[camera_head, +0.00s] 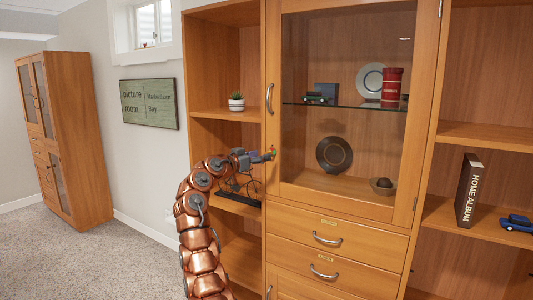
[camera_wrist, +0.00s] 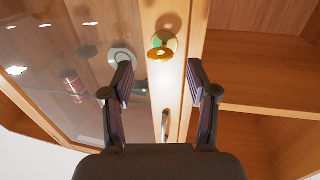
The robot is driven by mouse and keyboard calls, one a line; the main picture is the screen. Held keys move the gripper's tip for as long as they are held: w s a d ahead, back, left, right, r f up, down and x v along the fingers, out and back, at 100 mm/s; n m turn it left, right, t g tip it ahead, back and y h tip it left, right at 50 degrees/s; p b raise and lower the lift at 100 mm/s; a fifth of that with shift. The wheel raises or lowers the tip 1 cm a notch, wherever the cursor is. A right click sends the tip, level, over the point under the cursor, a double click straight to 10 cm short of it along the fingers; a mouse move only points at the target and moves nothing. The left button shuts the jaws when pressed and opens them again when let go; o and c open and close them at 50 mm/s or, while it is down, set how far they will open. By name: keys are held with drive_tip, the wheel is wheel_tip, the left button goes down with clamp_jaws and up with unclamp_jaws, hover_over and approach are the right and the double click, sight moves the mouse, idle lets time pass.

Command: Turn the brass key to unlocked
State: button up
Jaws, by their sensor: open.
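The brass key (camera_wrist: 160,54) shows in the wrist view, in front of a round plate (camera_wrist: 166,39) with green and pale areas on the wooden door frame. My gripper (camera_wrist: 161,78) is open, with one finger on each side below the key and a gap between them. No contact with the key is visible. In the head view my gripper (camera_head: 264,156) is at the left frame of the glass cabinet door (camera_head: 345,110), by a small green and red spot (camera_head: 273,153). The key is too small there to read its turn.
A metal door handle (camera_head: 270,98) sits above my gripper in the head view. Open shelves with a small plant (camera_head: 236,102) and a dark bicycle model (camera_head: 243,187) are at the left. Drawers (camera_head: 325,237) are below the door. Carpet is clear at the left.

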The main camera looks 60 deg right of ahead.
drive_tip(key=shift+s+d+p, duration=0.15)
drive_tip(key=shift+d+p, duration=0.1)
drive_tip(key=shift+d, duration=0.75)
drive_tip(key=shift+s+d+p, duration=0.15)
drive_tip(key=shift+d+p, duration=0.05)
drive_tip(key=shift+d, duration=0.8)
drive_tip(key=shift+c, duration=0.5)
clamp_jaws()
